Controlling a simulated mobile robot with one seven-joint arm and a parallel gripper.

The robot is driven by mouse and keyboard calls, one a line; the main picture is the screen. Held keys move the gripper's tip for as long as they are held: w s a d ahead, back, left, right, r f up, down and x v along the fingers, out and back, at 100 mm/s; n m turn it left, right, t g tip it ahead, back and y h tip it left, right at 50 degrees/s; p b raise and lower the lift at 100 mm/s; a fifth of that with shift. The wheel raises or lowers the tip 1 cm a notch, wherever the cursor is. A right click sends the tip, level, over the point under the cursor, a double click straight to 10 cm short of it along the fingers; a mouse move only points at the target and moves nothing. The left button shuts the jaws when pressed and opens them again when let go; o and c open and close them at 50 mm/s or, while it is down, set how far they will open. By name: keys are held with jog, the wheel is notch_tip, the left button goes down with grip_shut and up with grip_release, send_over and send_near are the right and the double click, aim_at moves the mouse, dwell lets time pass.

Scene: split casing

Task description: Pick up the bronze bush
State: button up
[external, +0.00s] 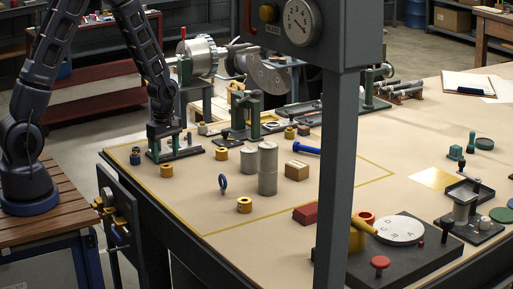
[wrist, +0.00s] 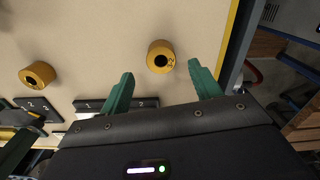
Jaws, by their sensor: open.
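Several short bronze-yellow bushes with dark bores stand on the table; the frames do not settle which one is meant. One bush (external: 166,171) is near the left table edge, in front of my gripper. A bush (wrist: 160,57) shows in the wrist view just beyond and between my fingertips, apart from them. Another bush (wrist: 38,75) is at the left there and seems to be the bush (external: 221,153) right of my gripper. A further bush (external: 244,205) stands nearer the camera. My gripper (external: 170,145) points down, open and empty; its green fingers (wrist: 161,75) are spread.
Black numbered plates (wrist: 90,104) lie close below my fingers. A grey post (external: 335,180) blocks part of the external view. The left front table area is fairly clear.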

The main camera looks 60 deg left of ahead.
aim_at(166, 165)
jog(key=shift+s+d+f, duration=0.1)
jog(key=shift+d+f, duration=0.05)
jog(key=shift+f, duration=2.35)
jog(key=c, duration=1.3)
jog(key=shift+o, duration=0.2)
